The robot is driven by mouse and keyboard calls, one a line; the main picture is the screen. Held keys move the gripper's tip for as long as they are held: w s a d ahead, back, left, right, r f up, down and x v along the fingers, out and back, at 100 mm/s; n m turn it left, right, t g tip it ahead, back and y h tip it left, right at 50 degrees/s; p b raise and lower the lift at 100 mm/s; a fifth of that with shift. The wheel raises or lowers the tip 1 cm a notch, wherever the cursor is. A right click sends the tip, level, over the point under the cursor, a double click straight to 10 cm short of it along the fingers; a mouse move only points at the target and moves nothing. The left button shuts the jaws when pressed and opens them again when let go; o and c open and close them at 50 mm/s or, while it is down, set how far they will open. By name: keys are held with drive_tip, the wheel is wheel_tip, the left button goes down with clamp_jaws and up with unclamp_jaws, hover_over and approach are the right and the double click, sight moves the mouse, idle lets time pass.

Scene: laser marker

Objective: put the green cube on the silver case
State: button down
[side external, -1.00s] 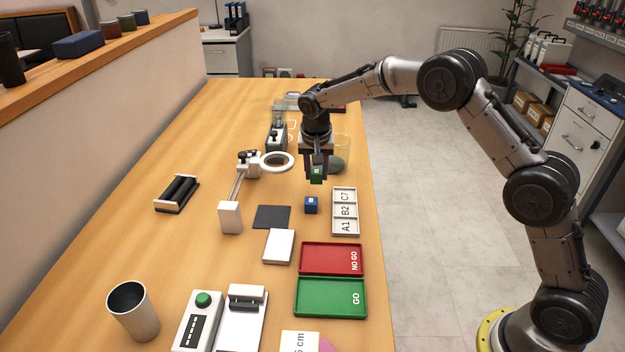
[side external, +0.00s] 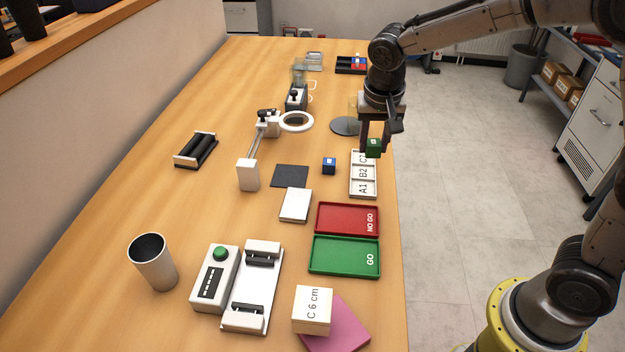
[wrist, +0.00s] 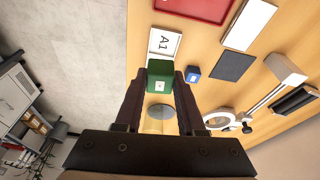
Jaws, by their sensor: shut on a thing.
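The green cube (side external: 373,148) is held in my gripper (side external: 374,142), which is shut on it. It hangs above the far end of the lettered white tray (side external: 363,188) and hides part of the last label. In the wrist view the green cube (wrist: 160,78) sits between the fingertips of my gripper (wrist: 161,82), with a white mark on its face. I cannot single out a silver case for sure; a small greyish box (side external: 315,58) stands at the far end of the table, too small to tell.
A blue cube (side external: 329,166) lies left of the lettered tray. Red (side external: 347,219) and green (side external: 345,256) trays lie nearer the camera. A ring magnifier (side external: 296,121) stands to the left, and a grey disc (side external: 345,126) lies behind. The table's right edge is close.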

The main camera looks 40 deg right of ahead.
drive_tip(key=s+a+r+n+t, duration=0.1)
drive_tip(key=s+a+r+n, duration=0.15)
drive_tip(key=s+a, duration=0.55)
hover_over(295, 200)
drive_tip(key=s, duration=0.2)
drive_tip(key=shift+n+y, duration=0.35)
drive_tip(key=shift+y, duration=0.05)
wheel_tip(295, 200, down, 9)
drive_tip(key=shift+w+f, duration=0.1)
drive_tip(key=shift+f, duration=0.05)
drive_tip(key=shift+w+a+f, duration=0.1)
drive_tip(key=shift+w+f, duration=0.15)
drive_tip(key=shift+f, duration=0.1)
drive_tip(key=shift+s+x, duration=0.15)
drive_tip(key=shift+x, duration=0.65)
drive_tip(key=shift+s+x, duration=0.1)
drive_tip(key=shift+x, duration=0.7)
drive_tip(key=shift+a+f, duration=0.2)
drive_tip(key=shift+f, duration=0.1)
drive_tip(key=c, duration=0.5)
unclamp_jaws()
drive_tip(key=shift+r, duration=0.1)
